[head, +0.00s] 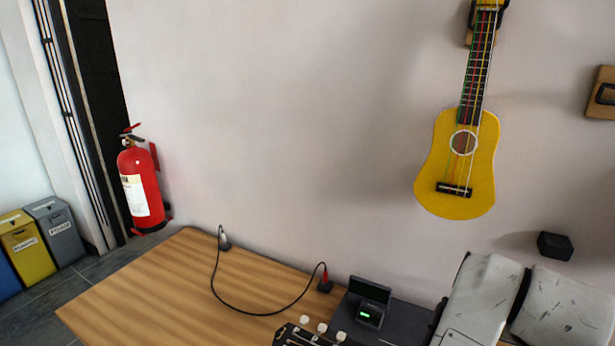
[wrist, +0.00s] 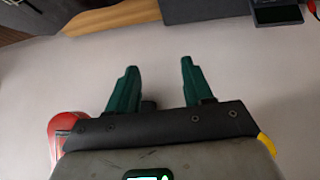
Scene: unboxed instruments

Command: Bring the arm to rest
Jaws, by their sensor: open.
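My gripper (wrist: 158,72) shows in the wrist view with two dark green fingers spread apart. Nothing is between the fingers, and pale wall lies behind them. The gripper's fingers do not show in the head view. Pale, scuffed links of my arm (head: 482,300) fill the lower right corner of the head view.
An instrument's headstock (head: 305,335) shows at the bottom. A yellow ukulele (head: 455,170) and a red extinguisher (head: 142,185) are at the wall.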

